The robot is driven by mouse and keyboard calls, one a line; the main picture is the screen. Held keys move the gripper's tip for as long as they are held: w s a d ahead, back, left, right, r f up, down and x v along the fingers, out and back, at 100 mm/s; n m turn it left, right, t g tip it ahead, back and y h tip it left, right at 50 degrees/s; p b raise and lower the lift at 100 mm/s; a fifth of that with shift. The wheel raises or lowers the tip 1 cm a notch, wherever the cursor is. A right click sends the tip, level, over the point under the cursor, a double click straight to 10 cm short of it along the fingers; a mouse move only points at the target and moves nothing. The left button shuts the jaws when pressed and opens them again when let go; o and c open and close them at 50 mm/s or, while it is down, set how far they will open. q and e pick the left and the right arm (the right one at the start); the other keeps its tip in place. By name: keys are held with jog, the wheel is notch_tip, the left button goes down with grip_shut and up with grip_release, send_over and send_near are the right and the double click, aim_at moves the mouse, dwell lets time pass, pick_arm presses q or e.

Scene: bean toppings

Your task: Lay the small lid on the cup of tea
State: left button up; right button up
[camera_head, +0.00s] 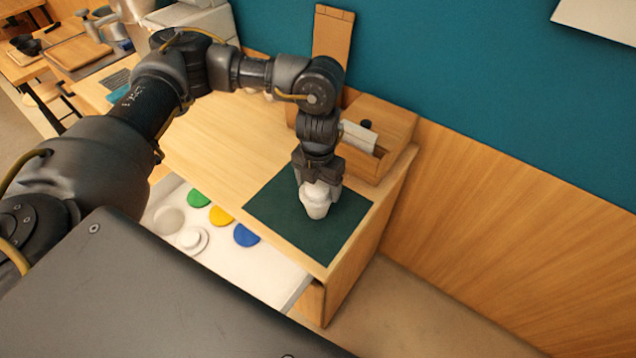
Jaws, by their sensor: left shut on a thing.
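A small white cup (316,211) stands on the dark green mat (270,205) near the right end of the counter. My left gripper (318,185) points down right over the cup, its fingers shut on a white piece at the cup's top, which looks like the small lid (315,190). The lid and cup look alike in white, and I cannot tell whether they touch. The inside of the cup is hidden. My right gripper is not in view.
An open white drawer (265,280) in front holds a white knobbed lid (191,240), a white round dish (168,220), and green (199,198), yellow (220,215) and blue (246,235) discs. A wooden box (385,125) stands behind the mat.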

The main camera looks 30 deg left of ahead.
pick_arm(q)
jog(key=shift+f, duration=0.1)
dwell(0.6)
jog(key=o, duration=1.2)
jog(key=shift+c, duration=0.2)
jog(key=shift+r+p, duration=3.3)
jog(key=shift+r, duration=0.25)
jog(key=shift+s+f, duration=0.1)
